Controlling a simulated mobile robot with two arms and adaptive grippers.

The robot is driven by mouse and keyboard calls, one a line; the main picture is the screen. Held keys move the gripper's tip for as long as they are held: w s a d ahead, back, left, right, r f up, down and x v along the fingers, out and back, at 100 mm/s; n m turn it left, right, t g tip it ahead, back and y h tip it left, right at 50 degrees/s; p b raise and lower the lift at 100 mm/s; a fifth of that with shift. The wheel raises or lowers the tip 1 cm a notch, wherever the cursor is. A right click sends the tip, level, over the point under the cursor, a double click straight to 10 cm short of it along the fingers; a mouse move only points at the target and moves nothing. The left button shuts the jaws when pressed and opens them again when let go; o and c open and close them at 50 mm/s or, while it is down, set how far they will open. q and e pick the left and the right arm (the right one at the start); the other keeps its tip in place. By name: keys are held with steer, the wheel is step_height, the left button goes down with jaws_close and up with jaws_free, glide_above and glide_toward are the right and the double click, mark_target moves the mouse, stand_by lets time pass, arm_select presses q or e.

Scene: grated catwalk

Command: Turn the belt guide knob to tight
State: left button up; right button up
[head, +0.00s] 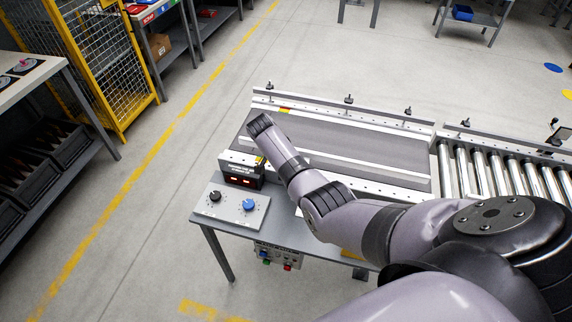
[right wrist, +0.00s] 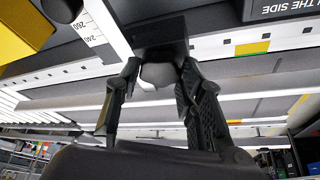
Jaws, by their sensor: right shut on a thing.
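My right gripper (right wrist: 160,66) is shut on the belt guide knob (right wrist: 160,76), a dark grey rounded head between its two fingertips in the right wrist view. Beyond the knob is a black block (right wrist: 157,36). A white scale (right wrist: 96,32) with numbers such as 240 and 260 runs next to it. No tight mark is readable on the knob. In the head view my right arm reaches over the near left end of the belt conveyor (head: 355,157) and hides the knob and most of the gripper. My left gripper is not in view.
A black display box (head: 242,171) with red digits stands by the conveyor's left end. A grey panel (head: 232,205) carries a black knob (head: 214,196) and a blue knob (head: 249,204). Rollers (head: 497,172) continue right. A yellow cage (head: 103,60) stands at left; floor between is clear.

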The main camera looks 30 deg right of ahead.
stand_by(0.4)
steer(key=o, duration=1.1)
steer(key=shift+o, duration=0.2)
steer(key=v, duration=1.2)
steer(key=shift+d, duration=0.1)
